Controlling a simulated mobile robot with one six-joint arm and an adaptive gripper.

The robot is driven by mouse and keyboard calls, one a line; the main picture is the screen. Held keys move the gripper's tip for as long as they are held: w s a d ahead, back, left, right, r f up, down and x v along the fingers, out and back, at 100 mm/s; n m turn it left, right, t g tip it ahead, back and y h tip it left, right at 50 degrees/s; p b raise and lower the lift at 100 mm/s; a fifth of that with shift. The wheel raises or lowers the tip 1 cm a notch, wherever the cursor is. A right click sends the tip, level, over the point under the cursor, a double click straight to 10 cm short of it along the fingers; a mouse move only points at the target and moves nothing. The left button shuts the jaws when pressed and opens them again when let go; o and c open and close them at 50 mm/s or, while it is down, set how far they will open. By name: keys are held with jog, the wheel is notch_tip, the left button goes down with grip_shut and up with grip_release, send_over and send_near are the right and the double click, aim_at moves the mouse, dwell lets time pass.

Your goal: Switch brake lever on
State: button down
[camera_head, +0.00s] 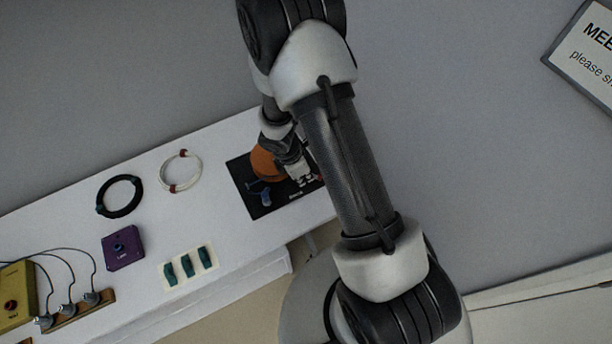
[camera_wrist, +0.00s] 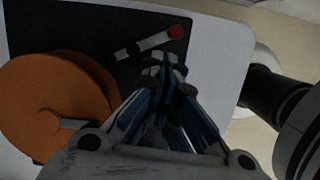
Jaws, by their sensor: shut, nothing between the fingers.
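In the head view the black panel (camera_head: 246,178) lies on the white table, with the orange disc (camera_head: 265,163) partly behind my gripper (camera_head: 304,181). My arm hides the panel's right side there.
A small blue part (camera_head: 265,196) stands on the panel. On the white table (camera_head: 215,222) are a black ring (camera_head: 101,196), a white ring (camera_head: 163,180), a purple box (camera_head: 122,247), a card with teal pieces (camera_head: 190,267) and a yellow box (camera_head: 18,290) with cables.

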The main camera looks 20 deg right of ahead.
jog(key=p+v, duration=0.8)
jog(key=v, duration=0.2)
jog(key=shift+s+p, duration=0.35)
dwell(0.4)
notch_tip(320, 180, up, 21)
jog(key=s+d+m+t+b, duration=0.2)
jog(key=d+m, duration=0.1)
jog(key=m, duration=0.6)
jog(key=s+a+r+m+t+y+b, duration=0.1)
jog(key=s+a+r+m+t+y, duration=0.1)
jog(key=s+r+m, duration=0.7)
jog(key=s+a+r, duration=0.1)
jog(key=s+r, duration=0.2)
jog(key=s, duration=0.4)
jog(key=shift+a+t+y, duration=0.3)
jog(key=shift+a+y, duration=0.05)
jog(key=shift+y, duration=0.05)
